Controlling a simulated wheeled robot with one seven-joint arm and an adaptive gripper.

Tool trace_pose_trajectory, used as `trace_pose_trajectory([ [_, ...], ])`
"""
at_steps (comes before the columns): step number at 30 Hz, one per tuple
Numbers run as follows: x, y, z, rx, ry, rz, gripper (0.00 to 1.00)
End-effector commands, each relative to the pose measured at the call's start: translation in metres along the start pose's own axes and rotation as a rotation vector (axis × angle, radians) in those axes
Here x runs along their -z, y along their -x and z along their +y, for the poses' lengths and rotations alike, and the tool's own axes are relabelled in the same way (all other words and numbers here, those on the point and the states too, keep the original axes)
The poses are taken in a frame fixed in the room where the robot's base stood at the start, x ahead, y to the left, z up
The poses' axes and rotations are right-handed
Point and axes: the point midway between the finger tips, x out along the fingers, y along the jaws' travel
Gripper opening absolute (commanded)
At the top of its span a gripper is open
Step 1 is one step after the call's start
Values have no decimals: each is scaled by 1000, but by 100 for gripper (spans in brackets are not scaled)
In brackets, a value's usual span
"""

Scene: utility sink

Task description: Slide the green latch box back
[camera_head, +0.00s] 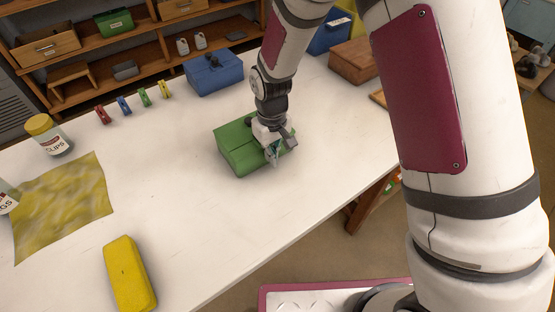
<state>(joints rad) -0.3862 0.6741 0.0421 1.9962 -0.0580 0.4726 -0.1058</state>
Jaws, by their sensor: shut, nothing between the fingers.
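The green latch box (238,149) sits on the white table, near the table's right front edge. Its lid looks closed. My gripper (275,154) points down at the right end of the box, in front of it or against it. The gripper is shut with nothing held. The gripper hides the right part of the box and any latch there. I cannot tell whether the fingers touch the box.
A blue box (213,73) stands behind the green one. Small coloured clips (124,105) stand in a row to its left. A yellow sponge (129,274), a yellow cloth (62,205) and a yellow-lidded jar (48,135) lie left. The table (190,190) is clear between.

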Motion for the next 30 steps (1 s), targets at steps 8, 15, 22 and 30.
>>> trace_pose_trajectory([
  [8,64,-5,2,0,2,4,0],
  [15,108,-5,2,0,0,5,0],
  [22,130,-2,1,0,-1,2,0],
  [30,131,0,0,0,-1,1,0],
])
